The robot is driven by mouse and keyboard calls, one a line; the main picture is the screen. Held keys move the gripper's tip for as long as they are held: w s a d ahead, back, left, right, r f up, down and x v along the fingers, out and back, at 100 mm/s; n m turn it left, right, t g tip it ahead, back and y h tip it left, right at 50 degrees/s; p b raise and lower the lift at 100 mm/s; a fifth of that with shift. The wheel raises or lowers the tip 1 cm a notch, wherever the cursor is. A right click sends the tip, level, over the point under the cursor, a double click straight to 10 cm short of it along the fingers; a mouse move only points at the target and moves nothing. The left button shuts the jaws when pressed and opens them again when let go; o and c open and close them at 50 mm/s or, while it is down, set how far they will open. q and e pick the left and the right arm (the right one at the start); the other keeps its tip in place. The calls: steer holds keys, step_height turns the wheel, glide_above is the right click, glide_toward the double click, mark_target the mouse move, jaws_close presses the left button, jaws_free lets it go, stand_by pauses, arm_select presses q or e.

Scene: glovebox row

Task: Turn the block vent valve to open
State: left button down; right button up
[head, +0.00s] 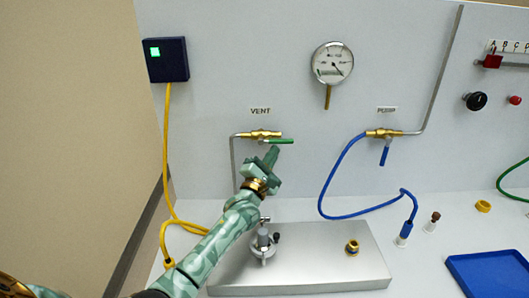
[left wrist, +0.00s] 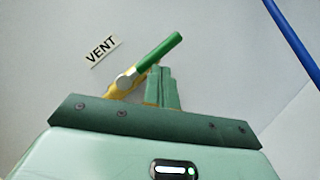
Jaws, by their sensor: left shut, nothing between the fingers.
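The vent valve (head: 262,133) is a brass body on the wall panel under the VENT label (head: 260,111). Its green lever handle (head: 279,141) points right, roughly in line with the brass body. In the left wrist view the green handle (left wrist: 160,52) slants up to the right from a round grey pivot. My left gripper (head: 271,156) is shut and empty, just below the handle. Its closed fingertips (left wrist: 162,80) are right by the handle; I cannot tell whether they touch. My right gripper is not in view.
A metal block (head: 310,275) with a grey fitting and a brass port sits on the bench below. The PUMP valve (head: 384,133), with a blue handle hanging down and a blue hose (head: 327,190), is to the right. A gauge (head: 333,62) is above. A blue tray (head: 490,272) lies at right.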

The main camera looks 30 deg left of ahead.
arm_select(q)
steer(key=s+d+r+p, duration=0.5)
steer(key=s+r, duration=0.4)
steer(key=s, duration=0.3)
steer(key=shift+s+d+r+p, duration=0.25)
steer(key=shift+d+p, duration=0.15)
steer(key=shift+d, duration=0.15)
